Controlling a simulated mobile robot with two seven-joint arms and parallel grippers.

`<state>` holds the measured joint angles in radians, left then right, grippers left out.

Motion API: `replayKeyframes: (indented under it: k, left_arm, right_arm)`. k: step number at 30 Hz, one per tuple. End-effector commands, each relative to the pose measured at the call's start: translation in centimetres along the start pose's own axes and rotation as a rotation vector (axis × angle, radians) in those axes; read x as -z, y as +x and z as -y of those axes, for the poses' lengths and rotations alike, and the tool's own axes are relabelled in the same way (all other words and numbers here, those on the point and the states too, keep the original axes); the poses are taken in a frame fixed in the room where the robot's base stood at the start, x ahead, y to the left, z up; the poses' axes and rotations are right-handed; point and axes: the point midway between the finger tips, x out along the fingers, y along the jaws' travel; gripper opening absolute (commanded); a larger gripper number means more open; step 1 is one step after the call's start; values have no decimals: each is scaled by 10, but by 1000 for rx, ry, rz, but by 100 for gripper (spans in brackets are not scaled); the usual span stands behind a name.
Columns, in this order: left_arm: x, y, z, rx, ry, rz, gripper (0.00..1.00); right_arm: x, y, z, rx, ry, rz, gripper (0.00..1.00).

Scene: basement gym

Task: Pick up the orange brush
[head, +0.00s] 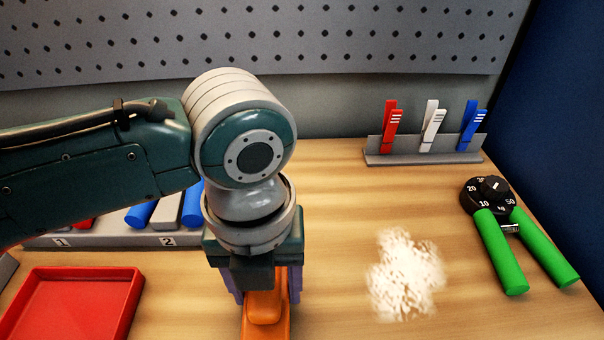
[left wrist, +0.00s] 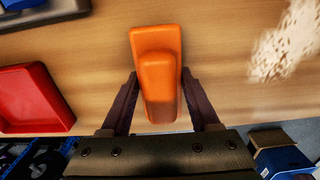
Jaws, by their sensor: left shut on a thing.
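The orange brush (head: 264,318) is below my left gripper at the bottom of the head view, near the front of the wooden bench. In the left wrist view the orange brush (left wrist: 157,58) shows as a block with a raised handle. My left gripper (left wrist: 158,82) has its two dark fingers on either side of the handle and is shut on it. I cannot tell whether the brush touches the bench. My right gripper is not in view.
A patch of white powder (head: 405,276) lies right of the brush. A green-handled hand grip (head: 500,250) lies further right. A red tray (head: 75,303) is at the left. A rack (head: 424,158) with red, white and blue clips stands at the back.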

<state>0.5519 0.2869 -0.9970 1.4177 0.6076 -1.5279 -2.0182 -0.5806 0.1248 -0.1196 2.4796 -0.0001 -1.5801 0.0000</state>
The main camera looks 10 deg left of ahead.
Motion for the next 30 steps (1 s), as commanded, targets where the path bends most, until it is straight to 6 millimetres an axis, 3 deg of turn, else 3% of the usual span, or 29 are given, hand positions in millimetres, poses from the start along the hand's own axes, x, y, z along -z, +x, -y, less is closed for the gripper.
replayKeyframes:
  k: [1,7,19,23,30]
  left_arm:
    - [0,0,0,0,0,0,23]
    - [0,0,0,0,0,0,1]
    - [-1,-12,1,3,0,1,1]
    - [-2,-35,0,3,2,5,1]
    - [-2,-109,1,5,2,7,1]
  right_arm:
    - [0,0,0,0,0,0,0]
    - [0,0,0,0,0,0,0]
    - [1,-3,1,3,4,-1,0]
    - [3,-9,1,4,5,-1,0]
    - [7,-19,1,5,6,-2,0]
